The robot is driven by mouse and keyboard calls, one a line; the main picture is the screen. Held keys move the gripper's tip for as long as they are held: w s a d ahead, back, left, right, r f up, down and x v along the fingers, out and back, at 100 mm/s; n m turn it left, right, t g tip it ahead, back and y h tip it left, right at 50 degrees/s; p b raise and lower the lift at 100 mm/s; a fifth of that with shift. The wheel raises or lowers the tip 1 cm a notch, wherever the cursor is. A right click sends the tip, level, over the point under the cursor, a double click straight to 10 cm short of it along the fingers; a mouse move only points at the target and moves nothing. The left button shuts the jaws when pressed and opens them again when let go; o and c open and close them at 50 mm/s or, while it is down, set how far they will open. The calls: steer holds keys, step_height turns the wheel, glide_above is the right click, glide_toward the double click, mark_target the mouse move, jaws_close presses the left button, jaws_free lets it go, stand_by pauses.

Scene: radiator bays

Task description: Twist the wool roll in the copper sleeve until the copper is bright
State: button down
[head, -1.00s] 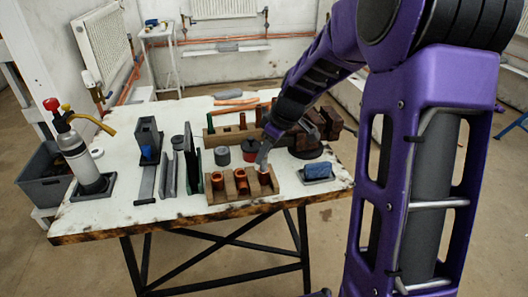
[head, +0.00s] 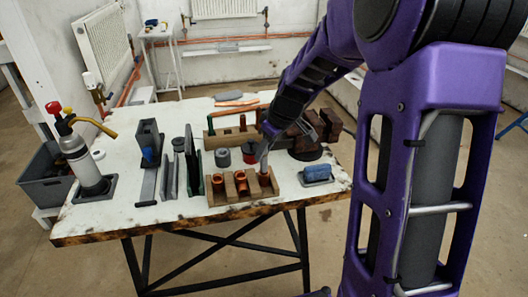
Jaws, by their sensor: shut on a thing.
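A wooden block (head: 228,197) on the near part of the bench holds copper sleeves in a row. The left sleeve (head: 218,183) and middle sleeve (head: 242,185) stand upright and look orange. The right sleeve (head: 265,180) is directly under my gripper (head: 264,163), which comes down from the upper right. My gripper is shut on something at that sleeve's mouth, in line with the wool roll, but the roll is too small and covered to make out. The inside of the sleeve is hidden, so I cannot tell how bright it is.
A vise (head: 308,140) stands behind my gripper. A blue sponge in a tray (head: 318,175) lies to the right. A gas torch (head: 82,160) stands at the left. Upright plates (head: 192,165) and a rear wooden rack (head: 232,135) are close by. The front left of the bench is clear.

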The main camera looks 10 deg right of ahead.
steer(key=shift+r+p, duration=1.5)
steer(key=shift+r, duration=1.2)
